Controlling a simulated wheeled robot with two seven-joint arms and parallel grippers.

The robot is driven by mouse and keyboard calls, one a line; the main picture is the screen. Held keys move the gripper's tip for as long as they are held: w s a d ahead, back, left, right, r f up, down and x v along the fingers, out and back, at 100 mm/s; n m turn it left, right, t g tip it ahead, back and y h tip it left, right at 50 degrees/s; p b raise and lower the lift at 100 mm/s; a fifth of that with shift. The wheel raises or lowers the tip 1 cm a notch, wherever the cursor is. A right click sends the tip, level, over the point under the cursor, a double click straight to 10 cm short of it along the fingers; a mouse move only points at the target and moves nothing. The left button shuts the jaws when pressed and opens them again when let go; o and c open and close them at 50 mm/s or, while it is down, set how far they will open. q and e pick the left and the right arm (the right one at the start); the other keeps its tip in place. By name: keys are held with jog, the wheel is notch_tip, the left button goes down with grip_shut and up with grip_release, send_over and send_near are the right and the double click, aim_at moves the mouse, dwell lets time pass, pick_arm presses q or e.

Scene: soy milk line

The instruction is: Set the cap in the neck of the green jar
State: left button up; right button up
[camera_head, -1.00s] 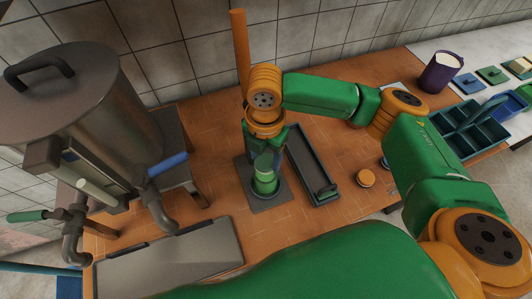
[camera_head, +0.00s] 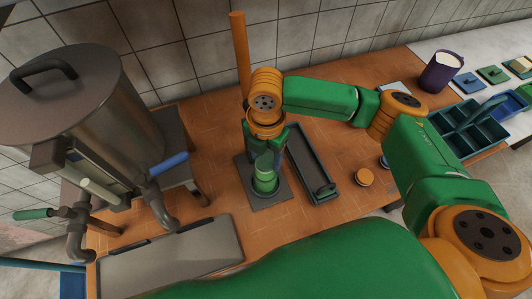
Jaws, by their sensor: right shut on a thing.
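The green jar (camera_head: 265,184) stands upright on a dark square mat (camera_head: 283,198) in the middle of the table. My right gripper (camera_head: 265,150) points down directly above the jar, shut on the cap (camera_head: 263,162), which looks dull green. The cap is in line with the jar's neck. The fingers and the steep view hide the neck's rim, so I cannot tell whether the cap is seated or just above it. My left gripper is not in view.
A long dark tray (camera_head: 304,160) lies close to the mat's right side. A small orange-topped pot (camera_head: 364,177) stands farther right. A thin orange post (camera_head: 240,55) rises behind my wrist. A large metal boiler (camera_head: 95,115) fills the left, with a grey metal plate (camera_head: 170,255) in front.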

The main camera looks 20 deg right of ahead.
dwell(0.4)
jog(key=shift+p, duration=0.5)
jog(key=shift+f, duration=0.35)
dwell(0.5)
jog(key=shift+f+p, duration=0.15)
jog(key=shift+p, duration=0.25)
